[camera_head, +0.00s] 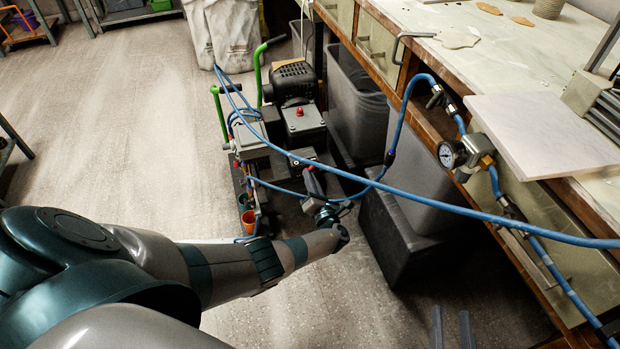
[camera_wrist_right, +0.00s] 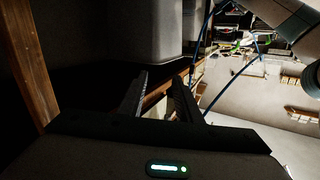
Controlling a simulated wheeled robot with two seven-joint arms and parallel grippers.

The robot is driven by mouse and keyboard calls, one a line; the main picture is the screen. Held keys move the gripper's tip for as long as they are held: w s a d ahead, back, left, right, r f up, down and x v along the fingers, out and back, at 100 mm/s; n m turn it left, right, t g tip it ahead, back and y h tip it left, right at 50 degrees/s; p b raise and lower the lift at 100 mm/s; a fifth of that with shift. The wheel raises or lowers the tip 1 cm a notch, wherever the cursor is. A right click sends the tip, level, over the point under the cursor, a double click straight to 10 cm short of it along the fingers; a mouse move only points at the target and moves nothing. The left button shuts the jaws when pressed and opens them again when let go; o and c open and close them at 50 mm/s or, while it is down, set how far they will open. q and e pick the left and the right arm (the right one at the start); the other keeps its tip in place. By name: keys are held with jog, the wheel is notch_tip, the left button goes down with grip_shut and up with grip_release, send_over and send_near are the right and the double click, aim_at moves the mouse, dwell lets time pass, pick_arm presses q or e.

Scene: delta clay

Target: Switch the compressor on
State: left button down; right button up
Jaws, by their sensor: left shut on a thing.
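The compressor (camera_head: 292,82) stands on the floor beside the workbench, with a dark motor, green handles and grey boxes. One grey box carries a red knob (camera_head: 299,112). My left gripper (camera_head: 311,178) reaches down at the compressor's near end and is shut on a part there. The gripper itself hides which part. My right gripper (camera_head: 451,325) shows only its two fingers at the bottom of the head view. In the right wrist view its fingers (camera_wrist_right: 160,92) are apart with nothing between them.
A blue air hose (camera_head: 440,205) crosses in front of the compressor and over my left arm's reach. A pressure gauge (camera_head: 451,154) hangs at the workbench edge (camera_head: 425,115). Grey bins (camera_head: 355,105) and a dark box (camera_head: 395,245) stand under the bench.

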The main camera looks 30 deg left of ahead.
pick_arm(q)
jog(key=shift+w+r, duration=0.15)
jog(key=c, duration=1.9)
grip_release()
jog(key=shift+c, duration=0.2)
jog(key=shift+o, duration=0.4)
jog(key=shift+d, duration=0.1)
